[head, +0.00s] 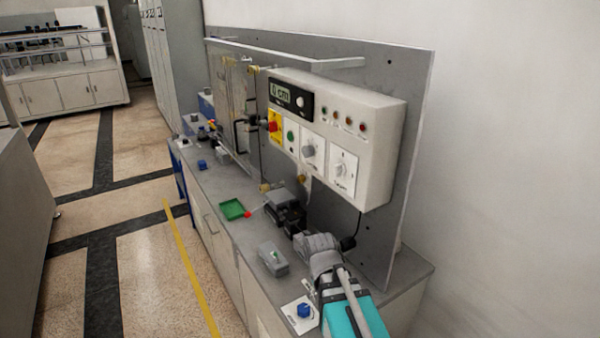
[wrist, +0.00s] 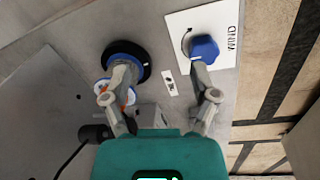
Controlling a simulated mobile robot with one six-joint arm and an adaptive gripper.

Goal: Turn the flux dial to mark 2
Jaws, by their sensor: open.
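My gripper (wrist: 160,78) is open and empty, with its two grey fingers spread above the bench; its grey end also shows in the head view (head: 318,246). In the wrist view the right finger's tip overlaps the lower edge of a blue knob (wrist: 204,47) on a white plate whose lettering is upside down and looks like "WIND". The left finger overlaps a round black and blue part (wrist: 128,58); contact cannot be told. The blue knob also shows in the head view (head: 304,310), left of my teal wrist. No dial marked flux is readable.
A grey box (head: 272,259), a green tray (head: 232,209) and a black device (head: 286,208) stand on the bench. A small label (wrist: 170,82) lies between my fingers.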

